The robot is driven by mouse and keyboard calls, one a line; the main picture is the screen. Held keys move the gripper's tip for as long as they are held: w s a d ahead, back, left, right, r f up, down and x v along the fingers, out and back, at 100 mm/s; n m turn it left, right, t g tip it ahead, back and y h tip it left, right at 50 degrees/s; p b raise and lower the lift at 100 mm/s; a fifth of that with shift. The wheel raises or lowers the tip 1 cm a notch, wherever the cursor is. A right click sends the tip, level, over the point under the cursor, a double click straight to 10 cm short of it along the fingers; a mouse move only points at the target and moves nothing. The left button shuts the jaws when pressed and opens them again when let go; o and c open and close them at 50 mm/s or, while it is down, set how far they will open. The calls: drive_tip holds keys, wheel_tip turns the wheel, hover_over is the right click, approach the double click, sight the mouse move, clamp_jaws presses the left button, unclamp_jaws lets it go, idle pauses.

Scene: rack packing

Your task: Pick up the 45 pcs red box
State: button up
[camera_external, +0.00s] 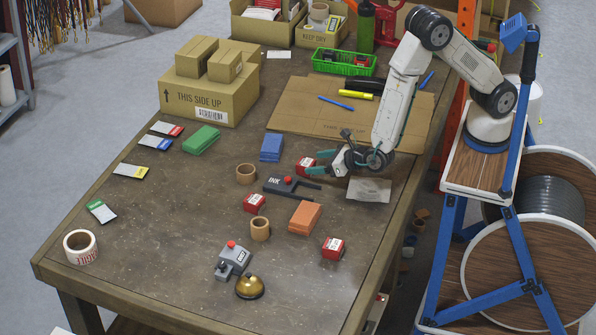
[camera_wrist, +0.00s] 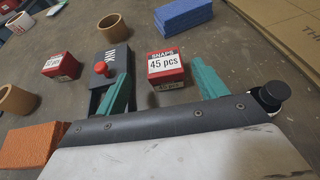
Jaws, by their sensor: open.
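The red box with a white top label reading "SNAPS 45 pcs" (camera_wrist: 166,67) stands upright on the table just ahead of my gripper (camera_wrist: 160,86) in the wrist view. It lies between the lines of the two green fingers, which are open and empty and do not appear to touch it. In the external view the same red box (camera_external: 304,168) is by the fingertips of my gripper (camera_external: 317,163). Two more red boxes show, one left of centre (camera_external: 254,203) and one near the front (camera_external: 332,248); their labels are too small to read.
A black INK stamp pad (camera_wrist: 116,58) with a red knob stands close left of the box. A blue stack (camera_wrist: 183,14) lies behind it. An orange stack (camera_wrist: 32,146) and tan rings (camera_wrist: 17,99) are farther left. Flattened cardboard (camera_external: 340,112) lies at the back right.

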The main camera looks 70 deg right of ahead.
sight(310, 163)
drive_tip(key=x, duration=0.6)
drive_tip(key=shift+w+d+f, duration=0.15)
drive_tip(key=shift+d+f, duration=0.15)
drive_tip(key=shift+f, duration=0.05)
drive_tip(key=c, duration=1.1)
drive_tip(key=shift+r, duration=0.1)
